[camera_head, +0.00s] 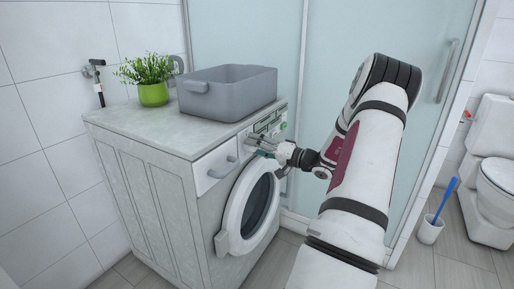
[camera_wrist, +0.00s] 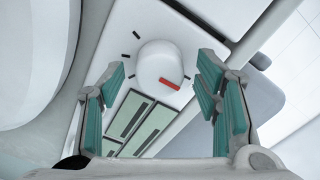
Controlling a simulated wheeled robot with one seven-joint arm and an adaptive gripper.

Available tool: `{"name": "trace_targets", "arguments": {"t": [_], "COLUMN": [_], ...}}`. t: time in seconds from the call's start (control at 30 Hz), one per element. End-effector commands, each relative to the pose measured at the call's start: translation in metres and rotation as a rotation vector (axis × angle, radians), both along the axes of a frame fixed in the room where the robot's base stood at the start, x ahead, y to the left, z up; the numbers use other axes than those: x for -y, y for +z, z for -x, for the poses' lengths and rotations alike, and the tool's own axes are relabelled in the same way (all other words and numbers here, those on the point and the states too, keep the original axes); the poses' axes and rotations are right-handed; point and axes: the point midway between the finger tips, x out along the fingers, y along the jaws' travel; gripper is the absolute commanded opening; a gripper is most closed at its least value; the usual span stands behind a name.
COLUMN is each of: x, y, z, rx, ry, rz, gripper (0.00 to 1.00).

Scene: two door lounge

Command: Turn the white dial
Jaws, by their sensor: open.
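The white dial (camera_wrist: 160,66) with a red mark sits on the washing machine's control panel (camera_wrist: 125,38), between and ahead of the fingertips in the wrist view. Black tick marks surround it. The red mark points toward the lower right there. My gripper (camera_wrist: 160,88) is open, with one teal-padded finger on each side of the dial. Neither finger clearly touches it. In the head view my gripper (camera_head: 265,147) is at the panel of the washing machine (camera_head: 216,242), and the dial cannot be made out there.
A grey basin (camera_head: 228,94) and a potted plant (camera_head: 152,94) stand on the counter top (camera_head: 140,122) above the machine. The round door (camera_head: 232,215) is below my gripper. A glass shower panel (camera_head: 335,45) stands behind. A toilet (camera_head: 490,175) and brush (camera_head: 432,228) are at right.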

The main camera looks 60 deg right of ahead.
Motion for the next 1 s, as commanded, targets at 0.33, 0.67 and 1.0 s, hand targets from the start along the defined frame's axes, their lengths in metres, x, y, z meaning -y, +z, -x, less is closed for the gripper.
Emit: {"name": "trace_targets", "arguments": {"t": [0.33,0.67,1.0], "x": [0.005,0.009,0.009], "y": [0.0,0.0,0.0], "z": [0.041,0.101,0.12], "rx": [-0.001,0.0,-0.001], "ry": [-0.005,-0.001,0.001], "rz": [0.0,0.001,0.0], "gripper": [0.57,0.57,0.57]}}
